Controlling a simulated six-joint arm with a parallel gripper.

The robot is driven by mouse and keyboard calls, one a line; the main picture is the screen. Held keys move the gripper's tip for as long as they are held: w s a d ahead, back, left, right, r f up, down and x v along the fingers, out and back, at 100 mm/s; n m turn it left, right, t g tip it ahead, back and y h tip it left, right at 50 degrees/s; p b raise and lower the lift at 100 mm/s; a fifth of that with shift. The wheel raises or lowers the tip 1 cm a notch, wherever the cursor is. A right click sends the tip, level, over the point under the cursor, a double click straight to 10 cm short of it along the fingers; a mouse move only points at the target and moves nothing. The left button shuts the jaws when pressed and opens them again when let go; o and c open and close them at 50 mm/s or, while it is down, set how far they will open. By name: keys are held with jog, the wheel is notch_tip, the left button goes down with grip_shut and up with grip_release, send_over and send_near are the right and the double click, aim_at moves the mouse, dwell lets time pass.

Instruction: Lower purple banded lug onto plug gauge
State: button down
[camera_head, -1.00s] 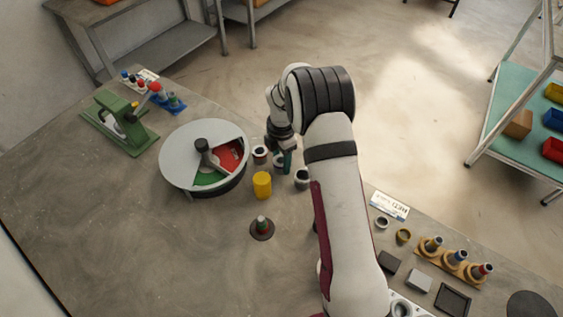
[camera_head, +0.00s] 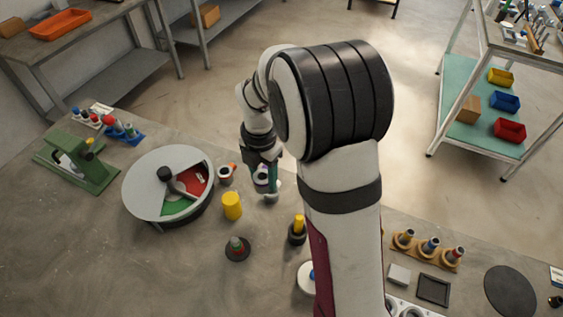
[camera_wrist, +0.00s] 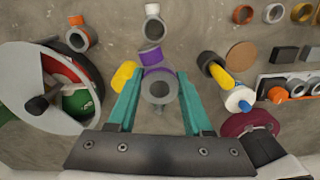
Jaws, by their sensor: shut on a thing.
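My gripper (camera_wrist: 159,74) has teal fingers closed on the purple banded lug, a grey eye ring (camera_wrist: 147,91) with a purple band on its stub. In the head view my gripper (camera_head: 266,178) holds the lug (camera_head: 261,181) above the bench, and the fingers partly cover it. A short red and green peg with a grey tip on a dark round base (camera_head: 237,249) looks like the plug gauge. It stands upright, nearer the camera than my gripper and apart from the lug. I cannot make it out in the wrist view.
A yellow cylinder (camera_head: 232,206) stands close to my gripper's left. An orange banded lug (camera_head: 226,173) and a white banded lug (camera_wrist: 153,29) lie nearby. A turntable (camera_head: 145,190) is left. A yellow peg in a black ring (camera_head: 298,232) stands right. Bench front-left is clear.

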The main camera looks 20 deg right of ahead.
jog(key=s+a+n, duration=0.1)
jog(key=s+a, duration=0.1)
jog(key=a, duration=0.1)
jog(key=s+a+n, duration=0.1)
jog(key=s+a, duration=0.2)
jog(key=s+a+n, duration=0.1)
jog(key=s+a, duration=0.1)
jog(key=a, duration=0.1)
jog(key=shift+s+a+r+n, duration=0.25)
jog(key=shift+a+r+n, duration=0.05)
jog(key=shift+s+a+f, duration=0.15)
jog(key=shift+a+f, duration=0.05)
send_over(235, 238)
jog(key=shift+f, duration=2.3)
jog(key=shift+f, duration=0.15)
jog(key=shift+f, duration=0.85)
jog(key=shift+f, duration=0.3)
jog(key=shift+f, duration=0.35)
jog(key=shift+c, duration=0.4)
grip_release()
